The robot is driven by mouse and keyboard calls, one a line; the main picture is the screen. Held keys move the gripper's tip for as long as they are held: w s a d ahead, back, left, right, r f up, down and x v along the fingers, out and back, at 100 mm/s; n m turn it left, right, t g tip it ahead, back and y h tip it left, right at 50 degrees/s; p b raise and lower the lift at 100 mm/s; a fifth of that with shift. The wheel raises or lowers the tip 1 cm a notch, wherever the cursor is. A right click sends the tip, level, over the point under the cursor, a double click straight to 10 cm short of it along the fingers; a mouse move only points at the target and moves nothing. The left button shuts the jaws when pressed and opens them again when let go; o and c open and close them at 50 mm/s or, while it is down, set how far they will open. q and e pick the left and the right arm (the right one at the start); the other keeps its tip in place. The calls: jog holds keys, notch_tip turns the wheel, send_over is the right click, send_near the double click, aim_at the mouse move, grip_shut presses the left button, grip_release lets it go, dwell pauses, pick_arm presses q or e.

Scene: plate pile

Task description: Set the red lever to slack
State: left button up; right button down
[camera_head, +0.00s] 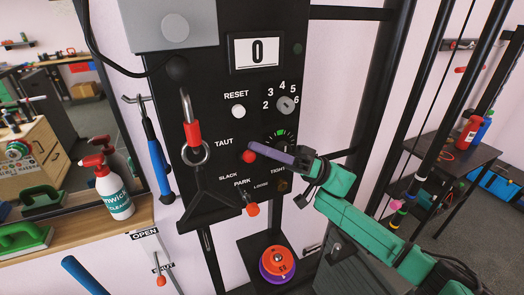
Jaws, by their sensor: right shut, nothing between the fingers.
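A red round lever knob (249,156) shows on the black panel (215,95), beside the printed TAUT and above the printed SLACK. My right gripper (254,148) comes in from the right with its long purple fingers shut and empty. Its tips are at the knob's upper edge; I cannot tell whether they touch it. The fingers hide part of the panel behind them, and the lever's shaft is not clear. A second, orange-red knob (252,209) sits lower, near the words PARK and LOOSE. My left gripper is not in view.
A dial (285,105) and white RESET button (238,111) sit above. A carabiner with a red sleeve (193,132) hangs at the panel's left. Red and purple plates (277,265) are stacked below. A spray bottle (113,190) stands on the left shelf.

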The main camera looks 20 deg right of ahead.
notch_tip(320, 180, down, 7)
jog(key=s+n+g+y+b, duration=0.1)
jog(key=n+g+b, duration=0.7)
jog(key=n+b, duration=0.3)
jog(key=shift+s+r+n+g+y+b, duration=0.2)
jog(key=shift+s+n+g+y+b, duration=0.1)
jog(key=shift+n+g+b, duration=0.15)
jog(key=shift+w+f, duration=0.1)
jog(key=shift+f, duration=0.05)
jog(key=shift+d, duration=0.1)
jog(key=b+v, duration=0.5)
jog(key=v, duration=0.9)
jog(key=shift+d, duration=0.15)
jog(key=shift+f, duration=0.15)
